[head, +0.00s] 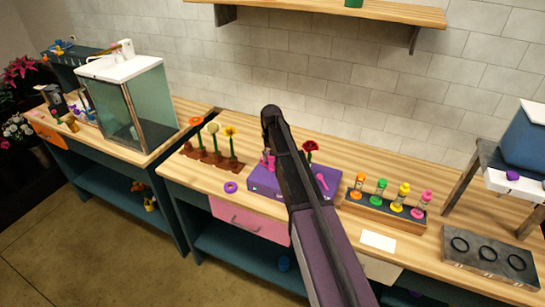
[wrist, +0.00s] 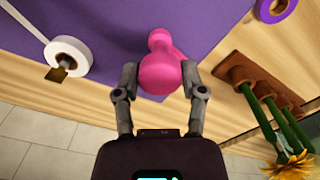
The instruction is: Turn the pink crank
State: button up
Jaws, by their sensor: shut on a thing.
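In the wrist view the rounded pink crank (wrist: 170,68) sits between the two grey fingers of my gripper (wrist: 160,76), one on each side. My gripper is shut on it. In the head view my arm hides most of the gripper and its grip.
A brown flower planter (head: 213,160) and a purple ring (head: 231,187) lie left of the box. Another pink piece (head: 321,181) is at the box's right. A rack of coloured pieces (head: 385,208) stands further right. A white roll (wrist: 68,57) shows in the wrist view.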

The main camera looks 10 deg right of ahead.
jog(key=shift+m, duration=1.9)
jog(key=o, duration=1.2)
jog(key=shift+c, duration=0.2)
jog(key=shift+r, duration=0.1)
